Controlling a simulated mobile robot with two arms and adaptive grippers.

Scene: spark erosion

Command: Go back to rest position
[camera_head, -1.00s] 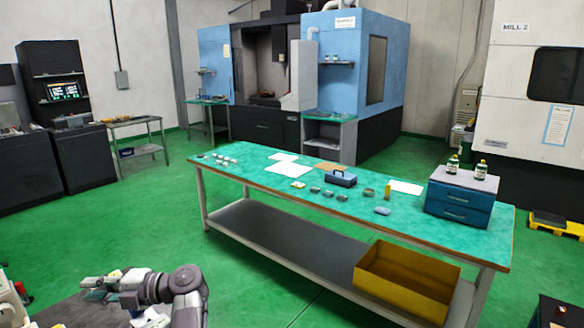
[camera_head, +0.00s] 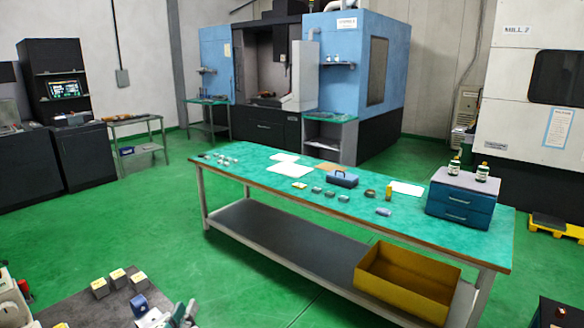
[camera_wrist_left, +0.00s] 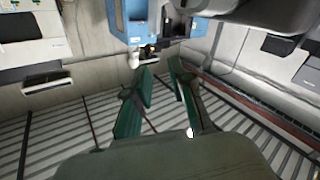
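My left gripper (camera_head: 183,314) shows only in part at the bottom edge of the head view, low and right of the small blocks. In the left wrist view its two green fingers (camera_wrist_left: 162,76) stand apart with nothing between them. My right gripper is in neither view. Several small blocks with yellowish tops, one of them here (camera_head: 118,278), stand on a dark surface (camera_head: 88,312) at the lower left. A small blue item (camera_head: 140,304) is near them.
A long green-topped workbench (camera_head: 250,172) stands ahead, with papers, small parts and a blue drawer box (camera_head: 460,203) on top. A yellow bin (camera_head: 408,280) sits on its lower shelf. A blue machine (camera_head: 388,75) is behind it. Green floor (camera_head: 130,220) is open at left.

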